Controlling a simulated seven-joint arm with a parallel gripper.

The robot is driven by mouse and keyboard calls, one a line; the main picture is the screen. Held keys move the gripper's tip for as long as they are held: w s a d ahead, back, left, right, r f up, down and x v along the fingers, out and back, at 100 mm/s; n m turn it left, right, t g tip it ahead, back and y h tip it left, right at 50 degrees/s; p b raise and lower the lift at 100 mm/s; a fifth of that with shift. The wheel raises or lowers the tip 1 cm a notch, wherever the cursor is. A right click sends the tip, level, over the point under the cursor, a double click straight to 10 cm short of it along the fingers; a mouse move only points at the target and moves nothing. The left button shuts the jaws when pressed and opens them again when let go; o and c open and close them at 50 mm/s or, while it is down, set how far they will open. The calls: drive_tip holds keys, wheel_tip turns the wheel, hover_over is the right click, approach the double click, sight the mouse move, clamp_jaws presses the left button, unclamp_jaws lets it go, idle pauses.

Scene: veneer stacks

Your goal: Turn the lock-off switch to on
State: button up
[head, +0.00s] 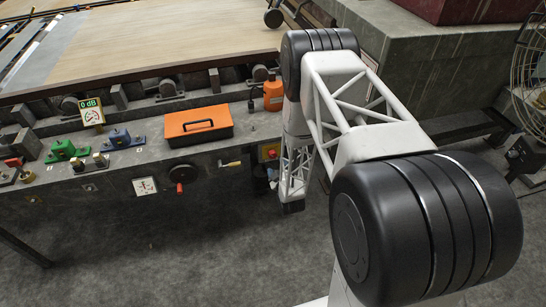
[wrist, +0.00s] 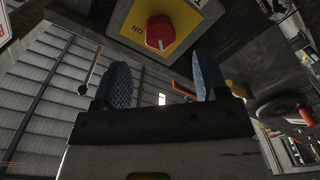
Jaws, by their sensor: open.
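The lock-off switch is a red knob (wrist: 160,32) on a yellow plate (wrist: 178,18), at the top of the wrist view. The word ON shows upside down on the plate, left of the knob. In the head view the yellow plate (head: 270,152) is on the front of the bench, just left of my arm. My gripper (wrist: 163,80) is open, its two blue pads apart and empty. The knob lies beyond the fingertips, roughly in line with the gap, and appears untouched. In the head view my arm hides most of the gripper.
An orange toolbox (head: 198,124) and an orange bottle (head: 273,94) stand on the bench above the switch. The floor in front is clear.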

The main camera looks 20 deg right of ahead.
sight(273, 156)
drive_tip(key=shift+w, duration=3.4)
drive_tip(key=c, duration=0.9)
